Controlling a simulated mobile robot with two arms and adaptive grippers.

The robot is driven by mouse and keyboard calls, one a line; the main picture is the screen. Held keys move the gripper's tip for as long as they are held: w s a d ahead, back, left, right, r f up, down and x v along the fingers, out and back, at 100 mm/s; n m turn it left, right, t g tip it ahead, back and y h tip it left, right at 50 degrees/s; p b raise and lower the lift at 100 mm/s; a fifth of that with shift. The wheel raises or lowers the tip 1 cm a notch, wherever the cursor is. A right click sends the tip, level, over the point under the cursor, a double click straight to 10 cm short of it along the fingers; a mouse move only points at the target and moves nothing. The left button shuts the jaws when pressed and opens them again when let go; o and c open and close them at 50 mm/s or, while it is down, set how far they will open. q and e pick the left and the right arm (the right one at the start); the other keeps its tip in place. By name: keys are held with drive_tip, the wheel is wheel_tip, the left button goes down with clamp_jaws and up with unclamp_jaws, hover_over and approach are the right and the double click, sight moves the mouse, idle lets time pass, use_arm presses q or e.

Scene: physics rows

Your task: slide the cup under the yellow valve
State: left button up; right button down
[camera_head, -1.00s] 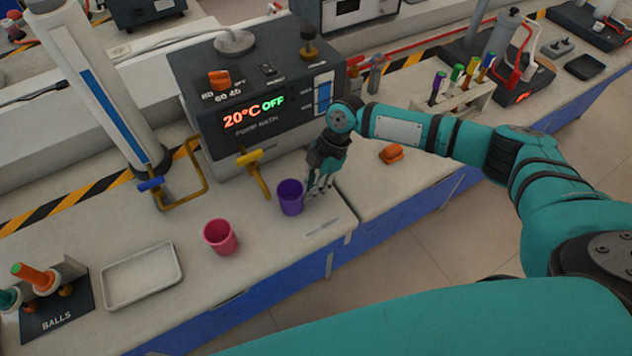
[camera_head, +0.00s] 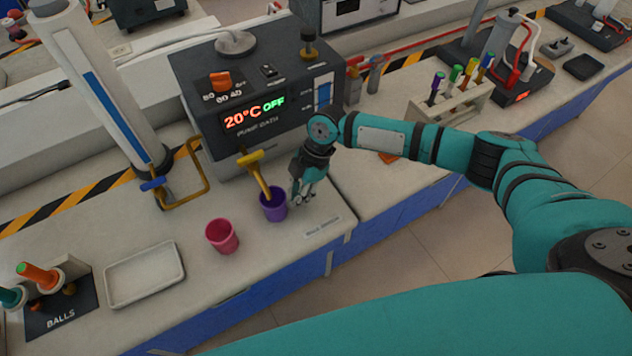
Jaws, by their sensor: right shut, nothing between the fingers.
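The purple cup (camera_head: 273,207) stands upright on the bench in front of the pump bath. The yellow valve (camera_head: 254,168) sticks out from the bath, and its spout end overlaps the mouth of the purple cup in the picture. A pink cup (camera_head: 222,236) stands to the left of the purple cup. My right gripper (camera_head: 303,200) is shut and empty, low beside the purple cup on its right. I cannot tell whether the fingers touch the cup. My left gripper is not in view.
The pump bath (camera_head: 262,125) reads 20°C OFF. A blue-handled valve (camera_head: 152,184) with a bent yellow pipe is to the left. A white tray (camera_head: 118,292) lies at the front left. An orange object (camera_head: 388,157) is partly behind my right arm. The bench front edge is close.

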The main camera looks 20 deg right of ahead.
drive_tip(key=shift+s+a, duration=0.15)
drive_tip(key=shift+a, duration=0.3)
drive_tip(key=shift+w+d, duration=0.2)
drive_tip(key=shift+d, duration=0.45)
drive_tip(key=shift+w+d, duration=0.15)
drive_tip(key=shift+d, duration=0.5)
wheel_tip(320, 180, up, 8)
drive_tip(key=p, duration=0.6)
drive_tip(key=shift+s+a, duration=0.1)
